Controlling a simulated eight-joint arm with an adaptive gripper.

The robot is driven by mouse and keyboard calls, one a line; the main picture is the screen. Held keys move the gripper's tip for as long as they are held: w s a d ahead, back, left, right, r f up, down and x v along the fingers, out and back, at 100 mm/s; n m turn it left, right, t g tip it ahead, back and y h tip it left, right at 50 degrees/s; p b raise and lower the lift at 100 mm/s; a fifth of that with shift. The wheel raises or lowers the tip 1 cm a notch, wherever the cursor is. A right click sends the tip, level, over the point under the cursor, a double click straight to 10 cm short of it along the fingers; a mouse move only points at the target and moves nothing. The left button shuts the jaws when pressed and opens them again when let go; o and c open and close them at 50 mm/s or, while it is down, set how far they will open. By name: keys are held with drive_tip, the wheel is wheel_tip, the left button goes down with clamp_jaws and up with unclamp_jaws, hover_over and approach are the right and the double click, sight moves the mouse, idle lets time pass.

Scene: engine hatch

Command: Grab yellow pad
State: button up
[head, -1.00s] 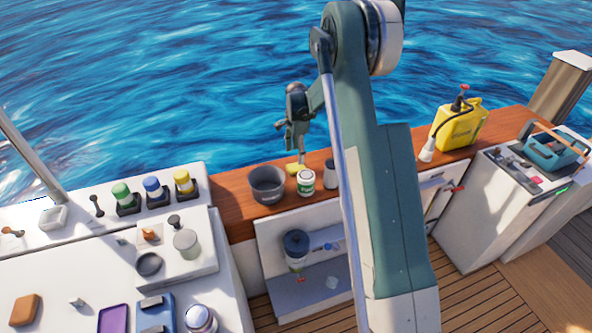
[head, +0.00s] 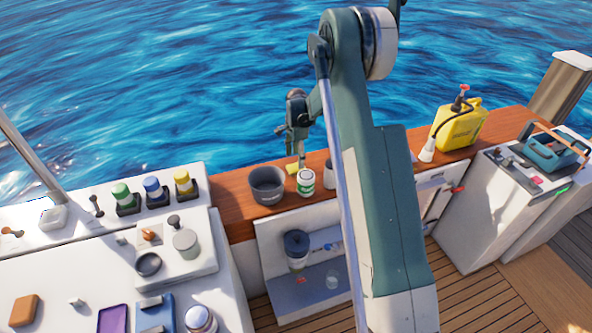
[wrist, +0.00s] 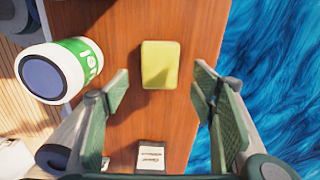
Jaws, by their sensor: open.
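The yellow pad (wrist: 159,64) lies flat on the brown wooden ledge (wrist: 190,22) in the wrist view. It sits ahead of my open gripper (wrist: 160,88), between the lines of its two green fingers, and nothing is held. In the head view the yellow pad (head: 292,169) shows as a small patch on the ledge behind a white and green can. My gripper (head: 292,150) hangs just above it there, and its fingers are small and partly cover the pad.
The white and green can (wrist: 58,70) stands close to the left of the pad in the wrist view. A grey bowl (head: 267,185) stands left of the can. A small grey-and-white labelled item (wrist: 150,156) is near the gripper base. Water lies beyond the ledge.

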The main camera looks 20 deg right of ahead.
sight(296, 167)
drive_tip(key=shift+a+f, duration=0.15)
drive_tip(key=shift+f, duration=2.45)
drive_tip(key=c, duration=1)
